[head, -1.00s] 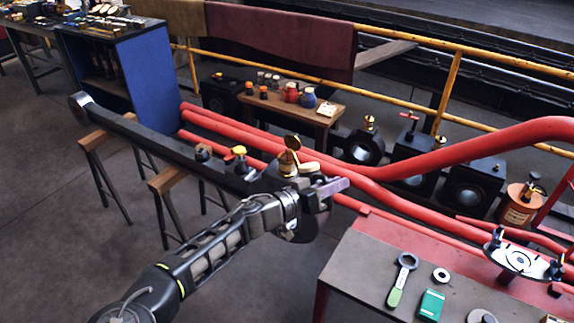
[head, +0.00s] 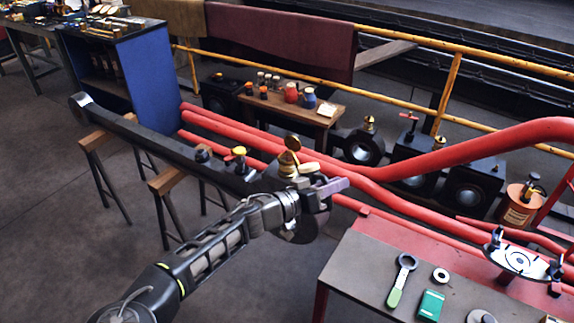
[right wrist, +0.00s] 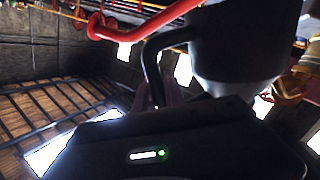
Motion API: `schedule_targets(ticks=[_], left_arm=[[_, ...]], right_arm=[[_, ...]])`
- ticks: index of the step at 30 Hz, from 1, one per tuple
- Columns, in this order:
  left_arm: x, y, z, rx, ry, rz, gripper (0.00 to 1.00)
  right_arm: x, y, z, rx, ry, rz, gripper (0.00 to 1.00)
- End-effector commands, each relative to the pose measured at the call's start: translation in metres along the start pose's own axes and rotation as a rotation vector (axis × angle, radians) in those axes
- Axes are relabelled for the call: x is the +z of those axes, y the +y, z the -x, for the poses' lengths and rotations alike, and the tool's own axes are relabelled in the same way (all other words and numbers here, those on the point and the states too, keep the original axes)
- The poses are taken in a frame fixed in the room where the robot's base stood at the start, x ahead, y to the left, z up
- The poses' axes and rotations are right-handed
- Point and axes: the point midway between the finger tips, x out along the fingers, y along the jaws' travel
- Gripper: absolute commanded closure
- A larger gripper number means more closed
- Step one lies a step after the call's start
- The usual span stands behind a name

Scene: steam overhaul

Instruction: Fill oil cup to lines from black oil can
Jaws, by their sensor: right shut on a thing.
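The black oil can (right wrist: 240,45) fills the upper right of the right wrist view, with its curved handle (right wrist: 152,62) at its left. My right gripper (head: 322,190) is shut on the can; its fingers are mostly hidden in the wrist view. In the head view the gripper is at the right end of the long black rod (head: 150,138) and hides most of the can. A brass oil cup (head: 288,168) with its round lid raised stands on the rod end, just behind the gripper. Its lines and oil level cannot be made out. My left gripper is not in view.
A yellow-topped fitting (head: 239,152) stands farther along the rod, which rests on wooden-topped trestles (head: 170,177). Red pipes (head: 400,204) run close behind the cup. A bench (head: 352,262) with a green-handled wrench (head: 401,280) stands at lower right.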

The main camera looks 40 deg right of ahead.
Motion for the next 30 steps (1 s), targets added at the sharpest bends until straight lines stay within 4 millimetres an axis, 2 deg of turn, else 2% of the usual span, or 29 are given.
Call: schedule_targets(ticks=[7,30], left_arm=[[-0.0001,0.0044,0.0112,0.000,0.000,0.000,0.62],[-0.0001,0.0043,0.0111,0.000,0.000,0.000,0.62]], right_arm=[[-0.0101,0.0034,0.0010,0.000,-0.007,0.031,1.00],[-0.0099,0.0030,0.0009,0.000,-0.007,0.037,1.00]])
